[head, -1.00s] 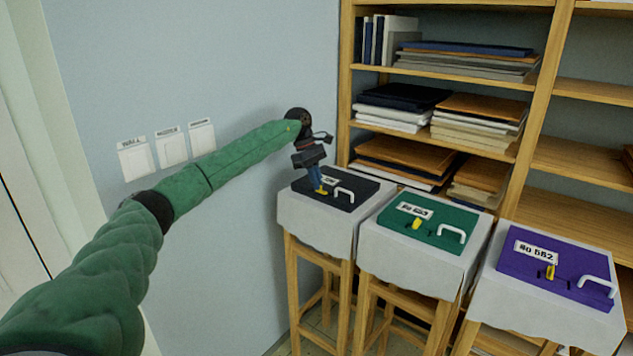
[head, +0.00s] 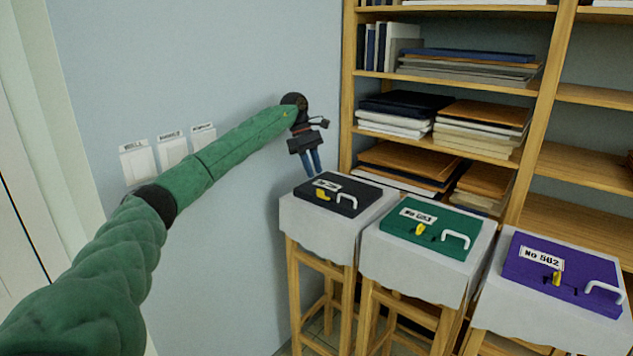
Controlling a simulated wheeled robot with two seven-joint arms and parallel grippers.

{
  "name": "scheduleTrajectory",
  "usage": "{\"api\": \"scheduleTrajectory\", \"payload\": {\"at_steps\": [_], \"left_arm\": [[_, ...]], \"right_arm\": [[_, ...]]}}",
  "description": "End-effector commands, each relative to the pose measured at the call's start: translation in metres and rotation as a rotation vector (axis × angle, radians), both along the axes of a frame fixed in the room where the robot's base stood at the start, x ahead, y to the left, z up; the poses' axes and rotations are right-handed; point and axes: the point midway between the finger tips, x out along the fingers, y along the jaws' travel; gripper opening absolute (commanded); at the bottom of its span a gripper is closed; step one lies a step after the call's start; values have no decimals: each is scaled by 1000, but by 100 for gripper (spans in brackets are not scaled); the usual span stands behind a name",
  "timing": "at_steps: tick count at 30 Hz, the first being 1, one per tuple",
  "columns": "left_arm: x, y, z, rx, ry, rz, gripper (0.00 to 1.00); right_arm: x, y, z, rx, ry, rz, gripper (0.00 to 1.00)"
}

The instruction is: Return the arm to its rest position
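My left arm, in a green sleeve, reaches in from the left of the head view. Its gripper (head: 313,166) hangs fingers down, just above and behind the black case (head: 345,195) on the leftmost stool. The two blue fingers look slightly apart with nothing seen between them. They are clear of the case's yellow latch (head: 323,196). My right gripper is not in view.
A green case (head: 430,224) and a purple case (head: 565,272) lie on cloth-covered stools to the right. A wooden shelf (head: 347,90) with papers and boards stands behind. The wall (head: 240,70) with several white plates is close to my arm.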

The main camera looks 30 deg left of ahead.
Motion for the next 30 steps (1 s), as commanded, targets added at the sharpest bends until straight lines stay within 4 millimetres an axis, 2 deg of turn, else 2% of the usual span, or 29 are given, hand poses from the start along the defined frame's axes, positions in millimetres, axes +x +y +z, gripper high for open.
{"api": "scheduleTrajectory", "payload": {"at_steps": [6,23,27,30], "left_arm": [[1,6,13,0,0,1,27],[1,6,14,0,2,4,27],[1,6,14,1,18,46,27],[11,3,15,-14,-6,124,27]], "right_arm": [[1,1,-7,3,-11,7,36],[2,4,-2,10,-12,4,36],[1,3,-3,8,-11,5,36],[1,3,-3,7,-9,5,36]]}}
